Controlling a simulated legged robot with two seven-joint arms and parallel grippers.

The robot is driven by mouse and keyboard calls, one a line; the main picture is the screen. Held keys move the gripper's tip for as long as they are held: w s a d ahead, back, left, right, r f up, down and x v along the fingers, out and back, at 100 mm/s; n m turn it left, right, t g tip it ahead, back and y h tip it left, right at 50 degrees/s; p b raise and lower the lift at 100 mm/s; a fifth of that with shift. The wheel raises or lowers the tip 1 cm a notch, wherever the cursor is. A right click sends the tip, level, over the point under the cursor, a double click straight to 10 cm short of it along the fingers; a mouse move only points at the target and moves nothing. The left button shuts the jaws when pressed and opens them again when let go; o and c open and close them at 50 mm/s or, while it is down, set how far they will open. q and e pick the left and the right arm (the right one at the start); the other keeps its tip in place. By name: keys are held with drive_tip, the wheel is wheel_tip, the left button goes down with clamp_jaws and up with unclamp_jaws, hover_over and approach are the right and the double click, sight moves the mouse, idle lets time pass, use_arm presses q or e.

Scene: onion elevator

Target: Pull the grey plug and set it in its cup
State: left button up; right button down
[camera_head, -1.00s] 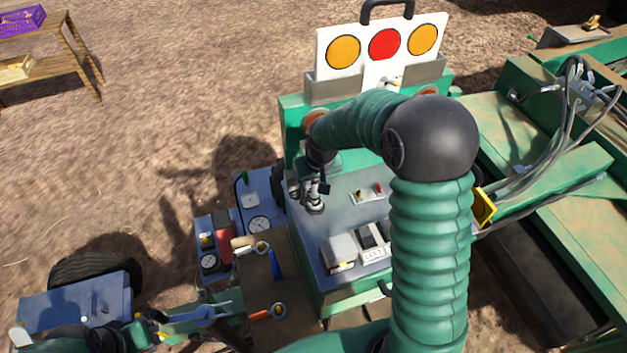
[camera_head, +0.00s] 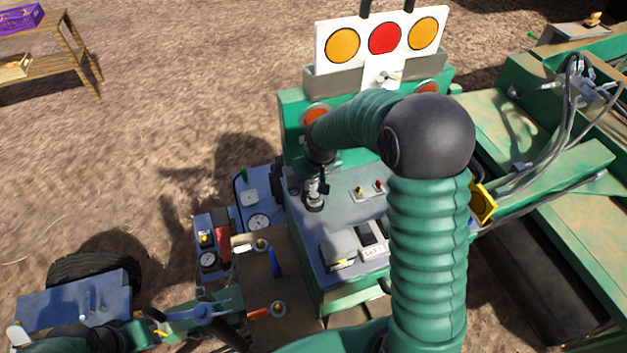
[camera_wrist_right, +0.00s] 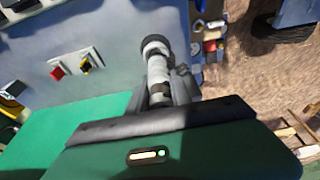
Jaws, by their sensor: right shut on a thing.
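My right gripper (camera_head: 320,178) reaches down over the blue-grey panel of the green machine, largely hidden by its own arm. It is shut on a grey cylindrical plug (camera_head: 314,192). In the right wrist view the plug (camera_wrist_right: 158,68) stands out beyond the fingers (camera_wrist_right: 166,94), with a dark round ring (camera_wrist_right: 155,43) at its far end. I cannot tell whether the plug is seated in the panel or clear of it. A small dark upright piece (camera_head: 293,187) stands just left of it. I cannot make out a separate cup.
A small plate with yellow and red switches (camera_head: 369,191) lies right of the plug. A white board (camera_head: 362,60) with orange and red discs stands behind. Gauges and a blue box (camera_head: 248,195) are to the left. Cables (camera_head: 572,90) hang at the right.

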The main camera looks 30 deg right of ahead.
drive_tip(key=shift+r, duration=0.2)
drive_tip(key=shift+f, duration=0.15)
idle(0.3)
drive_tip(key=shift+f, duration=0.35)
drive_tip(key=shift+f+b, duration=0.55)
drive_tip(key=shift+b, duration=0.05)
drive_tip(key=c, duration=1.1)
unclamp_jaws()
drive_tip(key=shift+o, duration=0.2)
drive_tip(key=o, duration=0.4)
